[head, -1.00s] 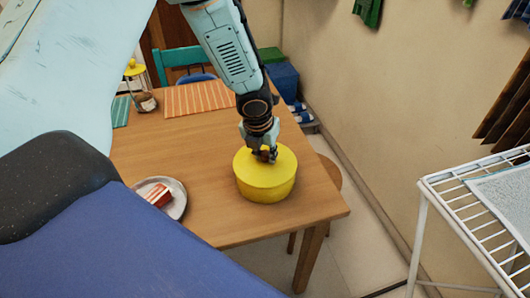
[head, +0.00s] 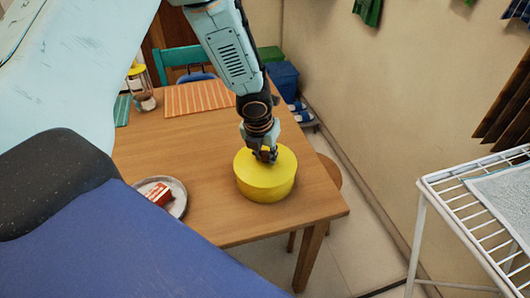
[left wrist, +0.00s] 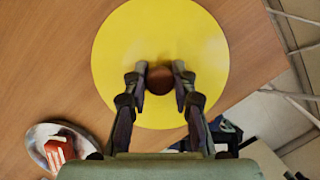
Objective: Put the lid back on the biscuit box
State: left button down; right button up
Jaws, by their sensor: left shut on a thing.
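The biscuit box (head: 265,192) is a round yellow tin standing upright on the wooden table near its front right corner. Its yellow lid (head: 247,166) sits on top and looks level; I cannot make out a gap between them. In the left wrist view the lid (left wrist: 160,30) is a flat yellow disc with a brown round knob (left wrist: 160,80) at its middle, and it hides the box below. My left gripper (head: 266,156) points down from above, its fingers (left wrist: 160,85) shut on the lid at the knob. My right gripper is not in view.
A plate (head: 178,205) with a red and white cake slice (head: 158,194) lies left of the box. An orange striped mat (head: 198,98) and a lantern (head: 138,80) are farther back. A white rack (head: 470,190) stands at right, apart from the table.

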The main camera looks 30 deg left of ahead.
pick_arm(q)
jog(key=c, duration=1)
grip_release()
jog(key=o, duration=0.5)
jog(key=shift+r, duration=0.15)
jog(key=shift+r+p, duration=3.45)
jog(key=shift+p, duration=0.45)
jog(key=shift+f, duration=0.1)
jog(key=shift+c, duration=0.5)
